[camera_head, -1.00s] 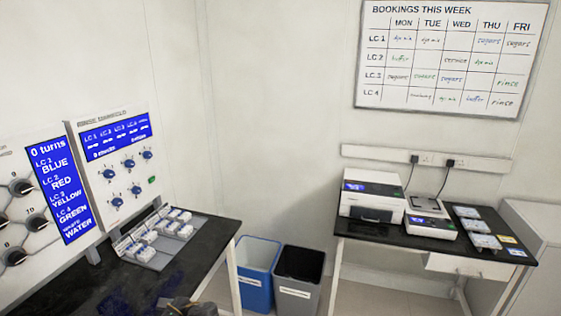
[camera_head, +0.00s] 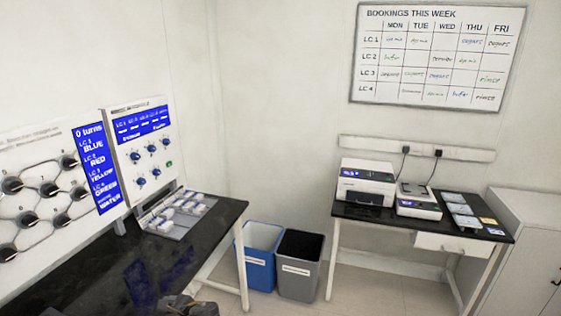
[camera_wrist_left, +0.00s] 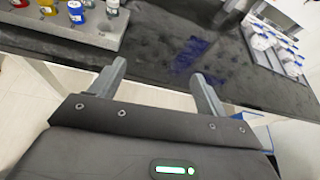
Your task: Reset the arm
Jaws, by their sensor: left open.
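My left gripper (camera_wrist_left: 162,74) is open and empty in the left wrist view. Its two grey fingers stand well apart, over the near edge of the black bench (camera_wrist_left: 150,45). In the head view only a dark part of my left arm shows at the bottom edge, and the fingertips cannot be made out. My right gripper is in neither view.
A rack (camera_wrist_left: 62,33) with colour-marked bottles stands beyond the fingers. A tray (camera_head: 162,229) of white-and-blue pieces lies below the knob panel (camera_head: 143,150). A blue bin (camera_head: 259,262) and grey bin (camera_head: 299,266) stand between the bench and a second table (camera_head: 350,212).

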